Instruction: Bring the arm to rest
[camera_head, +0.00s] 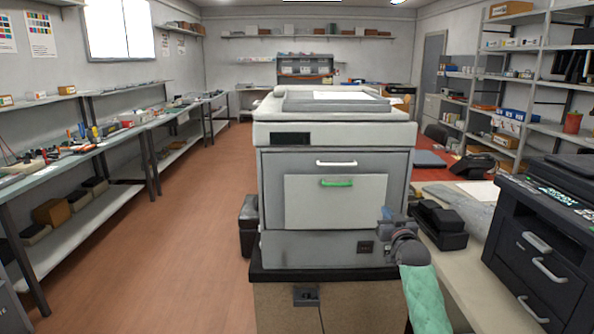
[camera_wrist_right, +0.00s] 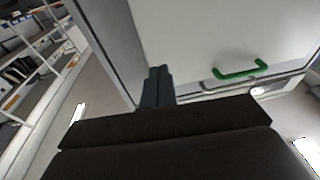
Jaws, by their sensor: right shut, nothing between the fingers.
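My right gripper (camera_head: 387,213) is in front of the lower right part of the big grey copier (camera_head: 335,245). In the right wrist view its fingers (camera_wrist_right: 157,88) are together with nothing between them. The copier's pale front panel (camera_head: 336,205) carries a green handle (camera_head: 337,183), which also shows in the wrist view (camera_wrist_right: 240,70). The panel looks closed, and the gripper is apart from the handle. My right forearm, in a green cover, reaches in from the bottom right. My left gripper is not in view.
The copier stands on a brown cabinet (camera_head: 285,305). A black device (camera_head: 438,225) lies on the table right of my gripper, and a black printer (camera_head: 545,235) stands farther right. Workbenches (camera_head: 100,150) line the left wall. The floor (camera_head: 185,230) between them and the copier is clear.

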